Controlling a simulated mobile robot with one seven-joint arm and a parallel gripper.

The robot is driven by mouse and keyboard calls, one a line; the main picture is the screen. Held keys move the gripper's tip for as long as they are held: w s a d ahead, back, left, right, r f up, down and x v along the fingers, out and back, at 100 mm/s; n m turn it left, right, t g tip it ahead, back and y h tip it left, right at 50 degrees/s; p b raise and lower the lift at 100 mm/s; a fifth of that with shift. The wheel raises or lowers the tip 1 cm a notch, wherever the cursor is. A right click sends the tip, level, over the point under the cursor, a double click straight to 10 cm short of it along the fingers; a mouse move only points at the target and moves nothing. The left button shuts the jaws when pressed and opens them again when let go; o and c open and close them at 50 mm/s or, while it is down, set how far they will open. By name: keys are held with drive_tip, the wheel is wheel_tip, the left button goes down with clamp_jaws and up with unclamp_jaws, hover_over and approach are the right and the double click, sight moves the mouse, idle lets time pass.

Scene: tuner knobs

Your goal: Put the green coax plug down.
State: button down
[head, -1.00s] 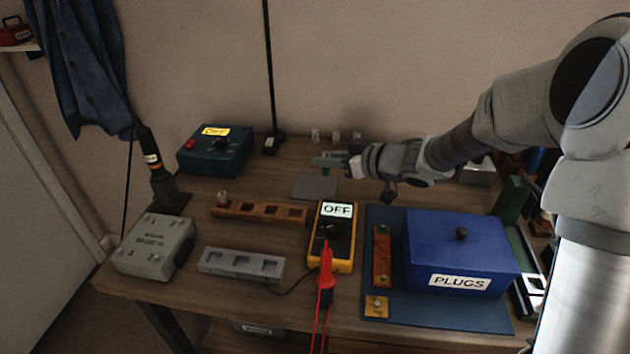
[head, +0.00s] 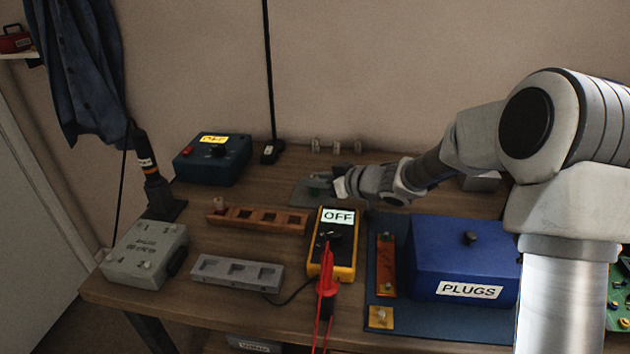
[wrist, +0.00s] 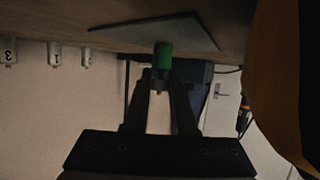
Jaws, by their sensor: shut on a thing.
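The green coax plug (wrist: 162,54) is between the two dark fingers of my gripper (wrist: 162,77) in the wrist view, with a small brass-coloured tip showing between them. In the head view, my gripper (head: 323,185) is low over a flat grey pad (head: 300,200) at the back middle of the bench, and only a small green bit of the plug (head: 314,191) shows. The grey pad (wrist: 190,33) also shows in the wrist view, right at the plug's green end. I cannot tell whether the plug touches it.
Several small pale numbered pieces (head: 315,145) stand behind the pad. A yellow meter (head: 346,266) reading OFF is in front, with a brown slotted block (head: 243,217) to its left. A blue PLUGS box (head: 440,260) is at right, a dark teal box (head: 228,170) at back left.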

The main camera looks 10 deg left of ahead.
drive_tip(key=shift+f, duration=0.15)
drive_tip(key=c, duration=0.7)
unclamp_jaws()
drive_tip(key=shift+d+r, duration=0.1)
drive_tip(key=shift+r, duration=0.2)
drive_tip(key=p+v, duration=0.2)
drive_tip(key=v, duration=0.5)
drive_tip(key=shift+s+d+p, duration=0.1)
drive_tip(key=shift+s+p, duration=0.1)
drive_tip(key=shift+p, duration=0.2)
drive_tip(key=shift+s, duration=0.1)
